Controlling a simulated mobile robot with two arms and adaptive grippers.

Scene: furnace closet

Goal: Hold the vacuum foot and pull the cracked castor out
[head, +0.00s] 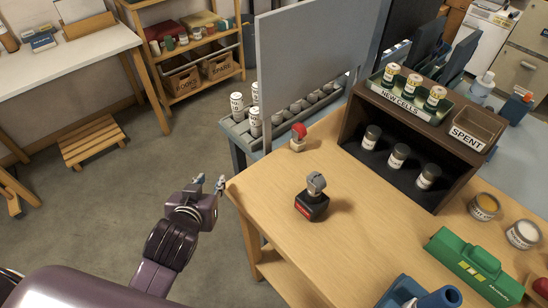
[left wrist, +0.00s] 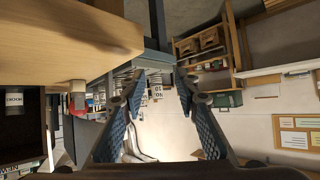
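A small black-and-red block with a grey, castor-like piece upright on top (head: 313,198) stands on the wooden workbench (head: 265,195). I cannot tell for certain whether this is the vacuum foot and its castor, and no crack can be made out. My left gripper (head: 210,183) is open and empty, off the bench's left corner and well apart from the block. In the left wrist view its two fingers (left wrist: 158,92) are spread with nothing between them. My right gripper is not in view.
A small red-topped item (head: 298,138) stands near the bench's back edge. A dark shelf unit (head: 388,130) with cans and a SPENT bin (head: 472,130) stands behind right. A green case (head: 474,266) lies at front right. A grey panel (head: 305,65) rises behind.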

